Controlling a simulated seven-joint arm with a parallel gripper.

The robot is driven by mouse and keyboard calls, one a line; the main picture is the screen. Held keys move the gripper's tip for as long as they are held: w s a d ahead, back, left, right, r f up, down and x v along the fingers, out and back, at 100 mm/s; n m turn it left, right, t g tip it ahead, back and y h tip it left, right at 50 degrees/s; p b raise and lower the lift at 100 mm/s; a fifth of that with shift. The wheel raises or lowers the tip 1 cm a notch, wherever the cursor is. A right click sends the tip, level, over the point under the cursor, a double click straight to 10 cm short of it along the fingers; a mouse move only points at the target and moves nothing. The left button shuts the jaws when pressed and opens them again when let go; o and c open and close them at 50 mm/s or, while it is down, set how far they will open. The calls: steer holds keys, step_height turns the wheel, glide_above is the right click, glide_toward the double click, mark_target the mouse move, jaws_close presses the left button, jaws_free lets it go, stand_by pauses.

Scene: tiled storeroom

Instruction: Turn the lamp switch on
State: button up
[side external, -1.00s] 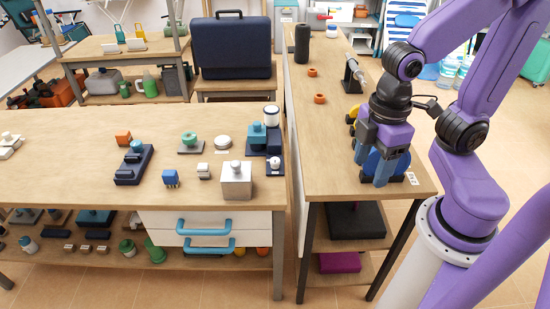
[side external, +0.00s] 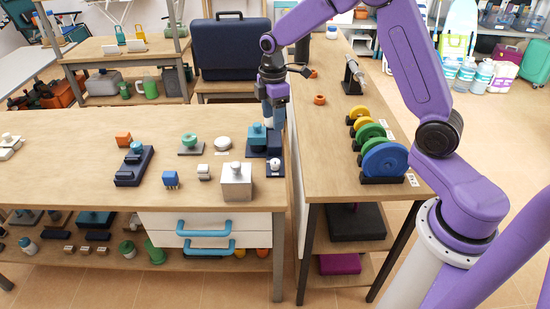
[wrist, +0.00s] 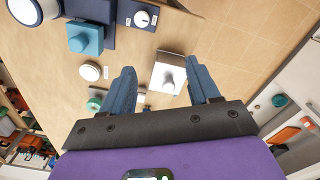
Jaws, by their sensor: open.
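My gripper (side external: 274,115) is open and empty, fingers pointing down over the right end of the left bench. A navy unit with a white dial (side external: 275,164) sits at the bench's right edge. In the wrist view the dial (wrist: 142,18) lies at the top, beyond the fingertips, with small labels beside it. A white cylinder (wrist: 25,10) stands on the navy base, mostly hidden by my gripper in the side view. I cannot tell for sure which part is the lamp switch. My gripper (wrist: 160,74) shows a finger on each side of the silver box, which is lower down.
The silver box with a knob (side external: 236,183) and a teal block (side external: 256,138) are close by. A white disc (side external: 223,142), a green knob (side external: 189,140) and a navy block (side external: 134,165) lie leftward. Coloured discs (side external: 385,160) stand on the right bench.

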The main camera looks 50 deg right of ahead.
mark_target(275, 161)
steer(key=w+d+f, duration=0.1)
steer(key=f, duration=0.5)
steer(key=d+f, duration=0.1)
steer(key=f, duration=0.6)
steer(key=w+d+f, duration=0.1)
steer(key=f, duration=0.5)
steer(key=shift+w+d+f, duration=0.15)
steer(key=shift+w+d, duration=0.15)
steer(key=shift+w, duration=0.05)
steer(key=c, duration=1)
